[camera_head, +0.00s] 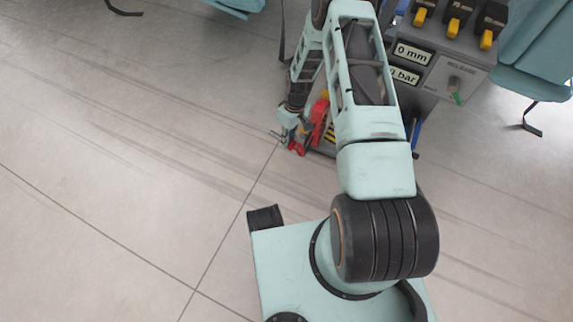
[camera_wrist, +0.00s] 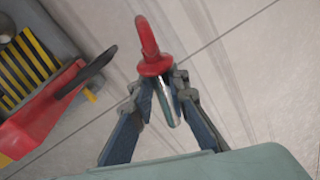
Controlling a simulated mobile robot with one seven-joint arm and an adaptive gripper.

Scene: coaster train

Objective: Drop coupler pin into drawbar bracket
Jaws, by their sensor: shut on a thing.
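My gripper (camera_wrist: 160,90) is shut on the coupler pin (camera_wrist: 153,65), which has a red loop handle, a red collar and a bare metal shank. The shank lies between the fingers, with the handle beyond the fingertips. A red bracket-like part (camera_wrist: 40,122), which I take for the drawbar bracket, is left of the pin and apart from it in the wrist view. A dark bar crosses its end; no hole can be made out. In the head view, my gripper (camera_head: 290,136) is small beside the red part (camera_head: 319,112), and the pin (camera_head: 296,148) shows red at its tip.
A grey unit (camera_head: 450,75) with yellow-handled levers, labels and a release switch stands at the upper right, partly behind my arm. Its yellow-and-black striped plate (camera_wrist: 28,65) is beside the red part. Teal seats flank the unit. The tiled floor (camera_head: 130,160) at left is clear.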

